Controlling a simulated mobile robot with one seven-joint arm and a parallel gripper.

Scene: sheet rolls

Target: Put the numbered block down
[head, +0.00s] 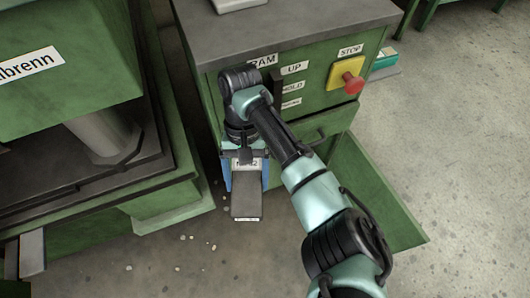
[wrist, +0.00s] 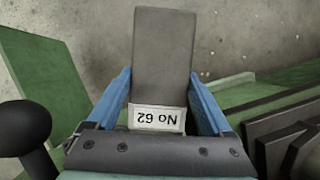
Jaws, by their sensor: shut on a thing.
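The numbered block is a grey slab with a white label reading "No 62". In the wrist view the block (wrist: 161,60) points away from my gripper, its label upside down near the gripper's base. My gripper (wrist: 160,100) is shut on the block, with one blue finger along each side. In the head view the block (head: 246,202) hangs below my wrist, in front of the green control cabinet, over the concrete floor. My gripper (head: 246,180) shows there as blue edges beside the label. The block's underside is hidden.
The green control cabinet (head: 310,115) has a grey top, several labels and a red stop button (head: 353,83) on a yellow box. An open green drawer or door (head: 375,195) juts out at right. A green machine (head: 60,100) stands close at left. Floor at far right is clear.

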